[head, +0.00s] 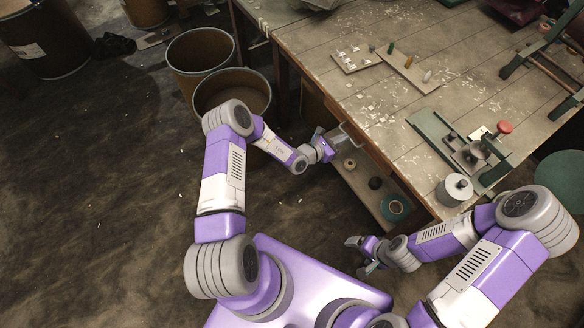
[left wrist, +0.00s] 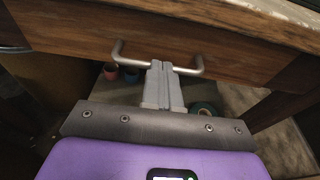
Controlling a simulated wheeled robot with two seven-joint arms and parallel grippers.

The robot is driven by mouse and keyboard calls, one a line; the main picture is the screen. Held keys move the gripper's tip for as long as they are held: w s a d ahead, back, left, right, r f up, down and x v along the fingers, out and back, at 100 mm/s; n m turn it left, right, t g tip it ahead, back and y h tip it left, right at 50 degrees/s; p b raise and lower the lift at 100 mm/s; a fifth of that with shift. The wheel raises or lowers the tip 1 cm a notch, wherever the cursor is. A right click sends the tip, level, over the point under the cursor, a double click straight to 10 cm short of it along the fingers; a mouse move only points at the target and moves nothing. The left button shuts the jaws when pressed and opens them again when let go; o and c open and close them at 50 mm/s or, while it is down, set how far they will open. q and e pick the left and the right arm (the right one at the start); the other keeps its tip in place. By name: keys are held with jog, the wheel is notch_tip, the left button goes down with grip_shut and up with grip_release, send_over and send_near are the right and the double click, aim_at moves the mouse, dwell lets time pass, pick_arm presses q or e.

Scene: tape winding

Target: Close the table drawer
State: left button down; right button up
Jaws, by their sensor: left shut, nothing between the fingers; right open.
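The table drawer's wooden front (left wrist: 90,38) lies just under the table edge in the left wrist view, and no drawer interior shows. Its metal bar handle (left wrist: 197,69) is also in the head view (head: 351,132). My left gripper (left wrist: 161,66) is shut and empty, its fingertips at the middle of the handle; I cannot tell whether they touch. In the head view my left gripper (head: 330,144) is at the table's near side. My right gripper (head: 366,254) is open and empty, low in front of the table's near corner, away from the drawer.
Two brown bins (head: 200,50) stand left of the table. The floor at left is open.

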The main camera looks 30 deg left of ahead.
pick_arm(q)
jog(key=shift+w+d+r, duration=0.15)
jog(key=shift+w+r, duration=0.1)
jog(key=p+v, duration=0.4)
jog(key=v, duration=1)
jog(key=shift+s+a+f, duration=0.2)
jog(key=shift+a, duration=0.05)
